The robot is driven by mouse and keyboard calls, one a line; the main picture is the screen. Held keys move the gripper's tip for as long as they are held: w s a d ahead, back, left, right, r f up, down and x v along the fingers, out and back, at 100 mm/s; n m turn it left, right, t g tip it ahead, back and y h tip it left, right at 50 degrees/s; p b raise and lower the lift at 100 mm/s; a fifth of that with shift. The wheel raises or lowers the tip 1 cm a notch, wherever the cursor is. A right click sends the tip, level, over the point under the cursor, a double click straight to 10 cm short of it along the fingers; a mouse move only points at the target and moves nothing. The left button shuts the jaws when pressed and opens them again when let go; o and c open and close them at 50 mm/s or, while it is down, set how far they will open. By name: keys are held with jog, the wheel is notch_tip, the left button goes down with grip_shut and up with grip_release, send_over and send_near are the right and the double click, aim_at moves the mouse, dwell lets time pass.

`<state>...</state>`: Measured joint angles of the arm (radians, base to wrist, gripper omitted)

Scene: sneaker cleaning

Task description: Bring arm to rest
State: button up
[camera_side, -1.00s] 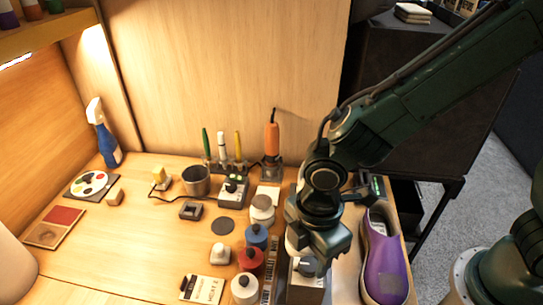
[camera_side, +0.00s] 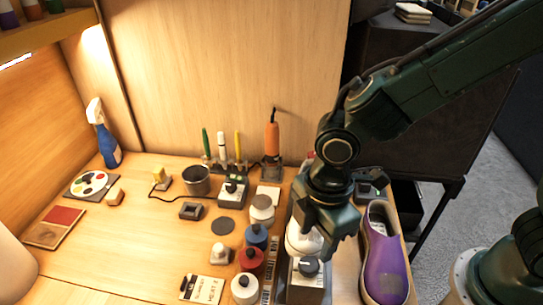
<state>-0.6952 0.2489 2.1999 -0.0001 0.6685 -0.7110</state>
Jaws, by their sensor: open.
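My gripper (camera_side: 327,243) points down over the right part of the table, with its fingers apart around or in front of a white rounded thing (camera_side: 300,240). I cannot tell whether it touches that thing. A grey box with a dark knob (camera_side: 308,268) stands just in front of the fingers. A purple sneaker (camera_side: 385,265) lies to the right of my gripper, near the table's right edge.
Several bottles, among them a blue one (camera_side: 255,237) and a red one (camera_side: 250,260), stand left of my gripper. An orange tool (camera_side: 271,140) stands upright in a holder at the back. A blue spray bottle (camera_side: 103,135) is at the left.

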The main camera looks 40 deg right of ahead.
jog(key=s+d+r+m+t, duration=0.2)
jog(key=s+d+r+m, duration=0.2)
jog(key=d+r+m, duration=0.4)
jog(key=s+d+r+m+t, duration=0.3)
jog(key=d+r+m, duration=0.4)
jog(key=d, duration=0.7)
jog(key=shift+s+r+m, duration=0.4)
jog(key=shift+s+m, duration=0.2)
jog(key=shift+s, duration=0.25)
